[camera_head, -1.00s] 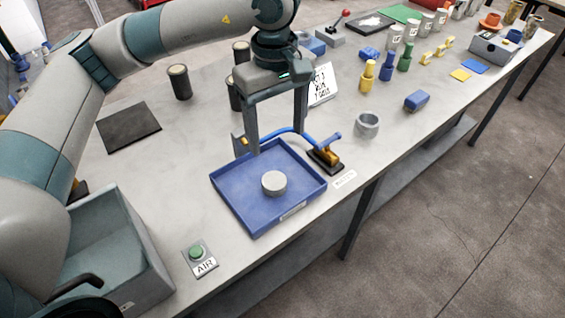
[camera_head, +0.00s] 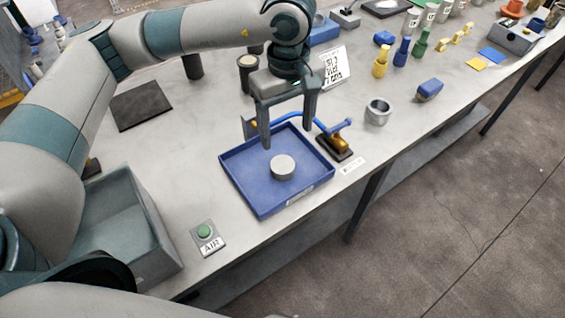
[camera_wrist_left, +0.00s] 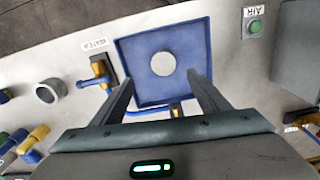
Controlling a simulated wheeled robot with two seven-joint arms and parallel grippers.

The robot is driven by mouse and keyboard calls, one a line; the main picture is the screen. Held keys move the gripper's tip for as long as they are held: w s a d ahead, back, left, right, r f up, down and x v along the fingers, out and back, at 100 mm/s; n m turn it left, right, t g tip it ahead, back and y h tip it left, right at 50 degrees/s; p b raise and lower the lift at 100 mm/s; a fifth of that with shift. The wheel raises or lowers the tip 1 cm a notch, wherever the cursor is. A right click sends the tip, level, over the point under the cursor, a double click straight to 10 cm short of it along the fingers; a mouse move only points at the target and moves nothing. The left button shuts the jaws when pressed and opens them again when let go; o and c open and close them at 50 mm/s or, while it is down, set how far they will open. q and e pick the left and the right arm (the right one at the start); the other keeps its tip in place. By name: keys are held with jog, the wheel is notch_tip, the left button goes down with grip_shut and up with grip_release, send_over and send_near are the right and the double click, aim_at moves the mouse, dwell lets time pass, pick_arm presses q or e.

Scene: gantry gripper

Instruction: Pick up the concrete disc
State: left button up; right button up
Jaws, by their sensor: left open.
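The concrete disc (camera_head: 282,167) is a pale grey round piece lying flat in the blue tray (camera_head: 240,195). In the left wrist view the disc (camera_wrist_left: 163,64) lies near the middle of the tray (camera_wrist_left: 133,62). My left gripper (camera_head: 287,140) is open and empty, with its fingers pointing down above the back part of the tray. In the left wrist view its two fingers (camera_wrist_left: 160,86) are spread wide, with the disc beyond their tips and untouched. My right gripper is not in view.
A yellow-and-blue fixture (camera_head: 336,138) with a blue hose stands right of the tray. A green AIR button (camera_head: 204,232) and a grey bin (camera_head: 165,245) are at front left. A grey ring (camera_head: 378,111) and blue block (camera_head: 429,90) stand to the right.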

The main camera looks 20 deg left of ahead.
pick_arm(q)
jog(key=p, duration=0.3)
send_over(283, 164)
jog(key=f, duration=0.6)
jog(key=shift+d+f, duration=0.3)
jog(key=shift+d, duration=0.1)
jog(key=shift+f, duration=0.4)
jog(key=shift+a+f+p, duration=0.25)
jog(key=shift+f+p, duration=0.4)
jog(key=shift+p, duration=0.1)
jog(key=f+p, duration=0.1)
jog(key=f, duration=0.2)
jog(key=shift+s+a+p, duration=0.1)
jog(key=shift+a+p, duration=0.1)
jog(key=shift+p, duration=0.15)
jog(key=shift+f, duration=0.45)
